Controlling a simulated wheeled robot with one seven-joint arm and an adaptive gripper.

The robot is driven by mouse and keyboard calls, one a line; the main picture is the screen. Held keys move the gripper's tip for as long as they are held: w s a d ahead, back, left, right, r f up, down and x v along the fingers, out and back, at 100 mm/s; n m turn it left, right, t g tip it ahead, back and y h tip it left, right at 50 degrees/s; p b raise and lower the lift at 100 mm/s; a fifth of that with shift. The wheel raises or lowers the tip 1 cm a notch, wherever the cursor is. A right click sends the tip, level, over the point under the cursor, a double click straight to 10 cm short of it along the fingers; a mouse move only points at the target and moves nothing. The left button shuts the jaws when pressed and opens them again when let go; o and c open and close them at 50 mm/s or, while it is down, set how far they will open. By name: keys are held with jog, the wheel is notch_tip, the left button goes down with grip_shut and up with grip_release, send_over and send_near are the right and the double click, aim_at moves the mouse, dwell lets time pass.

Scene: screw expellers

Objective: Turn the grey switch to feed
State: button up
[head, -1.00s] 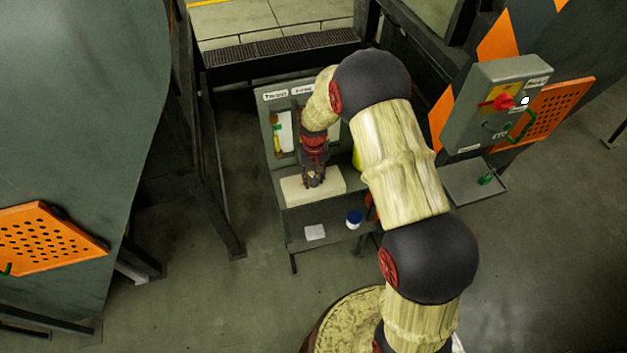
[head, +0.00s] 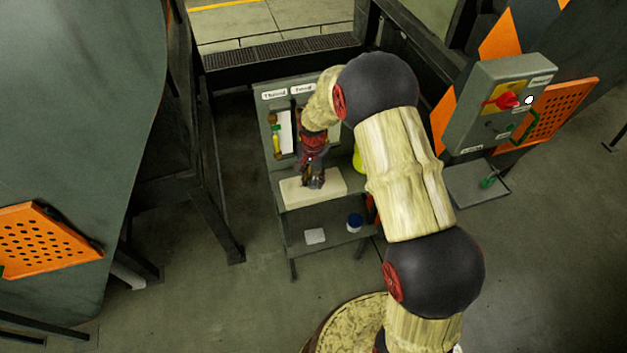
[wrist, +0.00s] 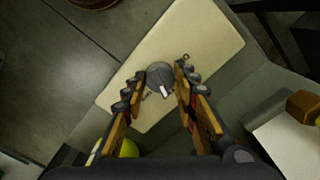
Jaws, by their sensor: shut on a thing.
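The grey switch (wrist: 157,72) shows in the wrist view as a round grey knob with a short white mark, on a cream panel (wrist: 205,40). The mark points toward the lower part of that picture. My gripper (wrist: 161,82) has its fingers on either side of the knob, shut on it. In the head view my gripper (head: 313,184) reaches down to the cream panel (head: 333,185) and hides the knob. I cannot read any feed marking beside it.
A grey control box (head: 484,120) with a red handle (head: 507,100) stands at the right. Orange perforated guards (head: 40,240) flank the area.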

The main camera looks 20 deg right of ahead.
aim_at(313, 180)
dwell(0.4)
jog(key=shift+w, duration=0.1)
jog(key=o, duration=1.2)
jog(key=shift+c, duration=0.2)
jog(key=shift+r, duration=0.15)
notch_tip(313, 180, up, 12)
jog(key=shift+f, duration=0.1)
